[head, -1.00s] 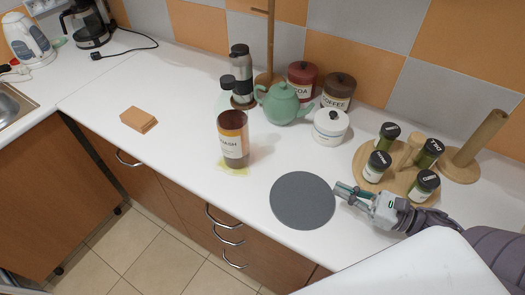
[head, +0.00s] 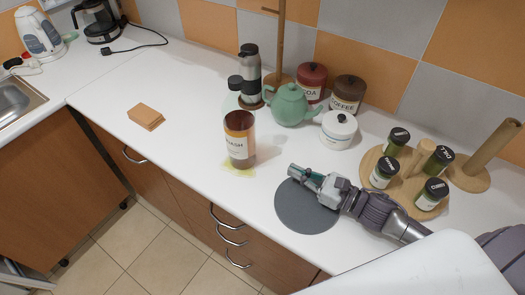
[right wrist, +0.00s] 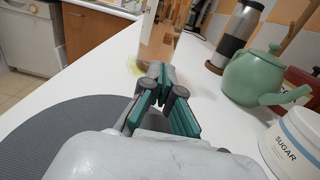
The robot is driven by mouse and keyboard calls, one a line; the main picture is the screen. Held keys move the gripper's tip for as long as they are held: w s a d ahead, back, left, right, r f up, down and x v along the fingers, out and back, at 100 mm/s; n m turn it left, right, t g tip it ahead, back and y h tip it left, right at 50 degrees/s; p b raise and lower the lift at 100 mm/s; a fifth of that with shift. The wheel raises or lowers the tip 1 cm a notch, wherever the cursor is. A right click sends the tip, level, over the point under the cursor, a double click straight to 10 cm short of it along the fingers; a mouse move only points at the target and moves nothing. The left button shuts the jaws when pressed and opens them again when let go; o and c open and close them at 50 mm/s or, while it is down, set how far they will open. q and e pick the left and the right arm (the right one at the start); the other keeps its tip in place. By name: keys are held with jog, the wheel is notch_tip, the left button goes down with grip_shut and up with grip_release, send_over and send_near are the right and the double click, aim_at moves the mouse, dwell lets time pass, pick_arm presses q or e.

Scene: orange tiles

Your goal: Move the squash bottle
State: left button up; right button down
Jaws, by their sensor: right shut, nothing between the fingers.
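The squash bottle (head: 240,140), a brown and amber container with a pale label, stands upright on the white counter over a yellowish wet patch (head: 238,167). In the right wrist view its lower part (right wrist: 158,42) shows just beyond my fingers. My right gripper (head: 292,171) is shut and empty, above the round grey mat (head: 302,215), to the right of the bottle and apart from it. In the right wrist view the right gripper (right wrist: 158,75) points toward the bottle. My left gripper is not in view.
Behind the bottle stand a green teapot (head: 290,106), a white sugar pot (head: 339,130), dark canisters (head: 346,94) and a steel grinder (head: 250,72). A wooden spice rack (head: 408,185) is at right. An orange sponge (head: 146,117) lies at left; the counter between sponge and bottle is clear.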

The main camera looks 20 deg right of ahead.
aim_at(254, 152)
jog(key=p+x, duration=0.3)
jog(key=x, duration=0.6)
jog(key=shift+w+a+r, duration=0.15)
jog(key=shift+w+r, duration=0.05)
jog(key=shift+w, duration=0.05)
jog(key=shift+w+a+f, duration=0.15)
jog(key=shift+w+a, duration=0.15)
jog(key=shift+w+a+f, duration=0.1)
jog(key=shift+w+a, duration=0.05)
jog(key=shift+w, duration=0.05)
jog(key=b+x, duration=0.7)
jog(key=x, duration=0.9)
jog(key=shift+w+a+b, duration=0.15)
jog(key=shift+w+b, duration=0.15)
jog(key=shift+b, duration=0.1)
jog(key=shift+w+a, duration=0.2)
jog(key=shift+w, duration=0.05)
